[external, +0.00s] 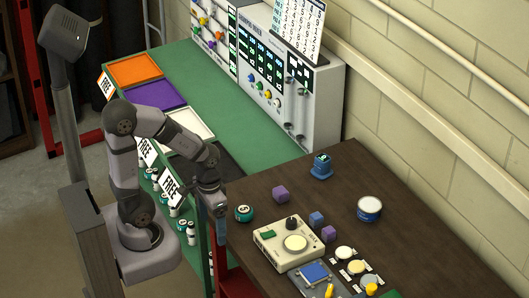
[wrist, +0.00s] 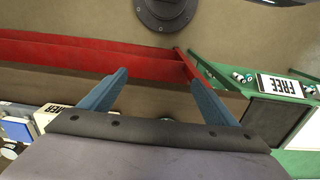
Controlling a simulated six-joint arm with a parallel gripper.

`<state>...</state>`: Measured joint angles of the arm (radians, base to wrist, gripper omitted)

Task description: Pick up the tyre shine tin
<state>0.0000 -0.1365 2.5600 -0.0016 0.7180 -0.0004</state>
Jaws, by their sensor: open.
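A short round tin (external: 369,209) with a white top and blue side stands upright on the dark brown table in the external view. I take it for the tyre shine tin, though its label is too small to read. My gripper (external: 219,212) is near the table's left edge, far to the left of the tin and apart from it. In the wrist view my gripper (wrist: 160,82) shows two blue fingers spread wide with nothing between them. I cannot make out the tin in the wrist view.
A tall control panel (external: 265,70) is behind. The table around the tin is clear.

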